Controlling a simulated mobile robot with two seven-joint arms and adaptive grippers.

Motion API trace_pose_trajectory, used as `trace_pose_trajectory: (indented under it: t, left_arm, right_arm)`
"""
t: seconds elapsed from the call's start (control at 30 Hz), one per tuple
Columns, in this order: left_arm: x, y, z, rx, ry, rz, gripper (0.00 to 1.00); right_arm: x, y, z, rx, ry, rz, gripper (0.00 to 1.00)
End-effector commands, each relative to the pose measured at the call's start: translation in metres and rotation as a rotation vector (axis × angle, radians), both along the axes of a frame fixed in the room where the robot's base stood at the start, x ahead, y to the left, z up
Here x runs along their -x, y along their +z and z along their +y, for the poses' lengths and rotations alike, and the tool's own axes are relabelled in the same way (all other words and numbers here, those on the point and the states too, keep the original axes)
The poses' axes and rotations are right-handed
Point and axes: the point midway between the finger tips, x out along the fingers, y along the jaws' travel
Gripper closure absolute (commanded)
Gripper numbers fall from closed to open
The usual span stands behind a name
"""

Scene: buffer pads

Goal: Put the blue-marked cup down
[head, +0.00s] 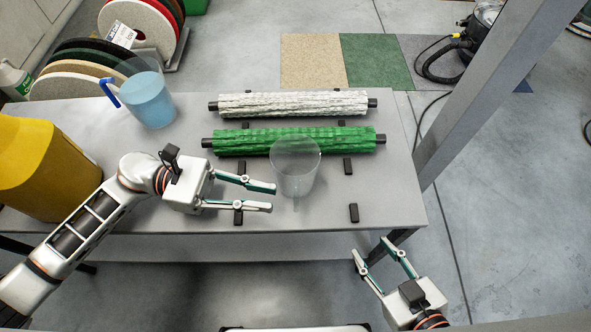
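A clear jug (148,100) with blue contents and a blue handle stands at the table's back left, away from both grippers. My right gripper (371,247) is open and empty, in front of the table's front right edge.
A green roller (235,141) and a white roller (290,104) lie across the table. Small black blocks (353,213) sit nearby. A yellow container (30,165) stands at left, beside my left arm. A grey post (480,95) rises at right. The table's front right is mostly clear.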

Motion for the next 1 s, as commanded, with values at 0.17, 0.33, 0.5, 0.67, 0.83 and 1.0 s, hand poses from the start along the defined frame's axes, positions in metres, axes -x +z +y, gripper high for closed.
trace_pose_trajectory:
  t: [0.17, 0.33, 0.5, 0.67, 0.83, 1.0]
  left_arm:
    - [0.005, -0.001, -0.026, 0.003, -0.001, 0.001, 0.83]
    - [0.008, -0.002, -0.044, 0.002, 0.0, 0.0, 0.83]
    - [0.009, -0.004, -0.047, -0.001, 0.002, 0.003, 0.83]
    - [0.009, -0.004, -0.047, 0.0, 0.001, 0.004, 0.93]
    - [0.009, -0.004, -0.047, 0.0, 0.001, 0.004, 1.0]
    - [0.009, -0.003, -0.046, 0.0, 0.001, 0.003, 1.0]
  right_arm:
    - [0.001, -0.001, -0.002, 0.009, 0.001, 0.002, 0.6]
    - [0.002, -0.003, -0.004, 0.016, 0.002, 0.007, 0.6]
    - [0.003, -0.004, -0.004, 0.017, 0.002, 0.01, 0.6]
    - [0.003, -0.004, -0.004, 0.017, 0.001, 0.011, 0.6]
    - [0.003, -0.004, -0.005, 0.018, 0.002, 0.011, 0.6]
    - [0.003, -0.004, -0.005, 0.018, 0.002, 0.011, 0.6]
